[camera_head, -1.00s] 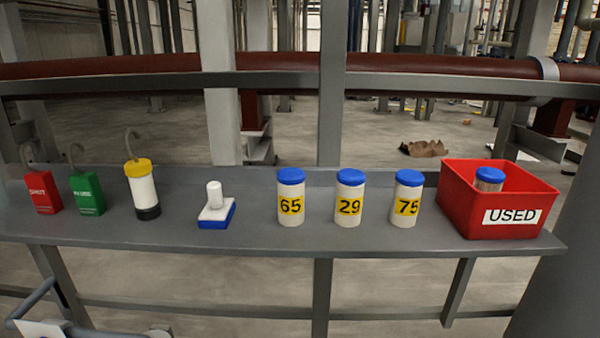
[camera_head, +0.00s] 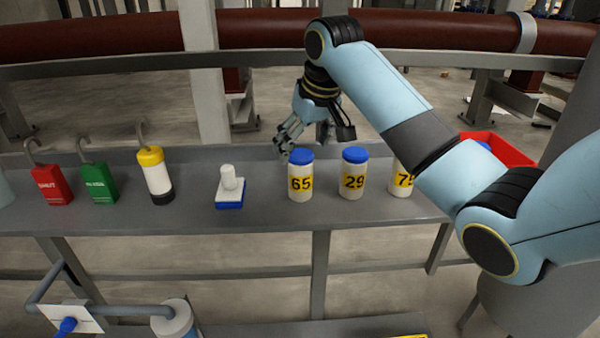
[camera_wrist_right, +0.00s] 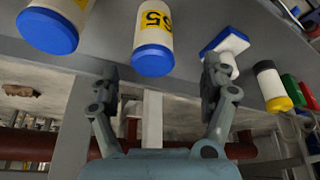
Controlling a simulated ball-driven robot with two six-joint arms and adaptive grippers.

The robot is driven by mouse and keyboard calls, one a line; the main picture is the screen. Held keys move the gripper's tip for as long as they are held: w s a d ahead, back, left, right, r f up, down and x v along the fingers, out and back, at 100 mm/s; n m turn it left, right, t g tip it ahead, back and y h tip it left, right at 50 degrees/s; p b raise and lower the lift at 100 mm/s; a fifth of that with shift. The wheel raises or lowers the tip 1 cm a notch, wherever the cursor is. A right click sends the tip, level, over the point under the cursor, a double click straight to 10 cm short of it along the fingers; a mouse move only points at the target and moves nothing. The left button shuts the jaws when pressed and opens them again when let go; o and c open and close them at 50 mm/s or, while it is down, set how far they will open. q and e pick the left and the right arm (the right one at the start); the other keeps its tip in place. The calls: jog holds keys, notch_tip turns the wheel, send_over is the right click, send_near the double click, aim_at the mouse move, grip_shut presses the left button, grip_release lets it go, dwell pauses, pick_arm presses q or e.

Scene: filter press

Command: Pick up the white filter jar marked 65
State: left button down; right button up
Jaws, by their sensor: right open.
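The white filter jar marked 65 (camera_head: 301,184) stands upright on the grey shelf, with a blue lid and a yellow label. My right gripper (camera_head: 303,136) is open and empty, just above and behind this jar. In the right wrist view, jar 65 (camera_wrist_right: 152,25) appears upside down, its blue lid toward the gap between the open fingers (camera_wrist_right: 160,72). The fingers are apart from it. My left gripper is not in view.
Jar 29 (camera_head: 353,182) stands close to the right; jar 75 (camera_head: 401,185) is partly hidden by my right arm. The white-and-blue tool (camera_head: 230,190) is to the left, then a yellow-topped cylinder (camera_head: 156,178) and green (camera_head: 99,184) and red (camera_head: 51,186) tags.

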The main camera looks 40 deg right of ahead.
aim_at(297, 153)
jog(key=w+f, duration=0.3)
jog(key=shift+w+d+f, duration=0.1)
jog(key=shift+d, duration=0.25)
jog(key=x, duration=0.3)
jog(key=p+x, duration=0.1)
jog(key=x, duration=0.1)
jog(key=shift+s+d+f, duration=0.15)
jog(key=shift+s+d, duration=0.1)
jog(key=shift+s, duration=0.1)
jog(key=shift+w+f, duration=0.15)
jog(key=shift+f, duration=0.15)
jog(key=shift+c, duration=0.4)
jog(key=c, duration=1.3)
